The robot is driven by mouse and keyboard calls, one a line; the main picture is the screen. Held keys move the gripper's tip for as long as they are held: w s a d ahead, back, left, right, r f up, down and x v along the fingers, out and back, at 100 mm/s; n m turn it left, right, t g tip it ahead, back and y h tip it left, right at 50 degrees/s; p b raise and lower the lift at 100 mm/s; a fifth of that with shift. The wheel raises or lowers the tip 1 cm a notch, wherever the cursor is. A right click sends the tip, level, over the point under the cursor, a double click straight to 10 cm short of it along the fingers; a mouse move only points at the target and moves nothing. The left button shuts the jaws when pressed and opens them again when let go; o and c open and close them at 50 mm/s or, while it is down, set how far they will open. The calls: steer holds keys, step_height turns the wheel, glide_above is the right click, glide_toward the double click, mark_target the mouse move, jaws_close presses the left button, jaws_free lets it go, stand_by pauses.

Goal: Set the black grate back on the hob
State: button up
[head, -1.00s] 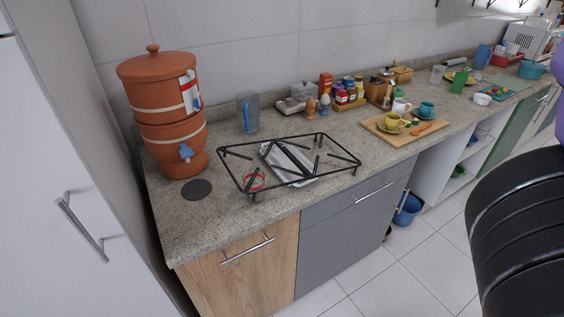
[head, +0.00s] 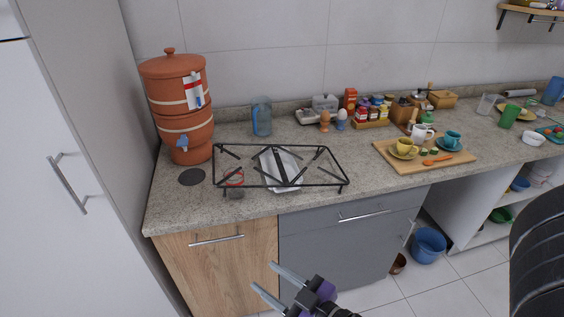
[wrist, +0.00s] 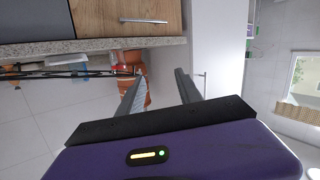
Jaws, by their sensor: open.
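The black grate (head: 321,148) stands on the stone counter, over a white cloth or packet (head: 268,163) and a small round item with a red rim (head: 233,176). No hob shows in the head view. My gripper (head: 262,276) is open and empty, low in front of the cabinet doors and below the counter edge, apart from the grate. In the wrist view, which looks upside down, the open fingers (wrist: 158,85) have nothing between them, and part of the grate (wrist: 50,73) shows at the left.
A clay water filter (head: 180,107), a dark round disc (head: 192,177) and a blue jug (head: 262,117) are near the grate. A wooden board (head: 458,158) with cups lies to the right. Spice jars and egg cups stand behind.

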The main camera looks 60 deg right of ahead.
steer(key=w+d+r+m+h, duration=0.2)
steer(key=w+d+r+h, duration=0.15)
steer(key=w+d, duration=0.65)
steer(key=m+g+p, duration=0.3)
steer(key=m+g, duration=0.3)
steer(key=g, duration=0.3)
glide_toward(280, 163)
steer(key=w+d, duration=0.1)
steer(key=w+d+f, duration=0.1)
steer(key=d, duration=0.1)
steer(key=w+d, duration=0.1)
steer(key=d, duration=0.1)
steer(key=shift+w+f, duration=0.35)
steer(key=y, duration=0.1)
steer(key=r+g+y, duration=0.1)
steer(key=y, duration=0.1)
steer(key=m+g+y, duration=0.1)
steer(key=y, duration=0.1)
steer(key=shift+s+a+r, duration=0.35)
steer(key=shift+a, duration=0.05)
steer(key=shift+w+f, duration=0.15)
steer(key=shift+f, duration=0.35)
steer(key=shift+s+p+x, duration=0.15)
steer(key=shift+p+x, duration=0.35)
steer(key=shift+x, duration=1.15)
steer(key=shift+s+p+x, duration=0.15)
steer(key=shift+p+x, duration=0.3)
steer(key=shift+x, duration=1.25)
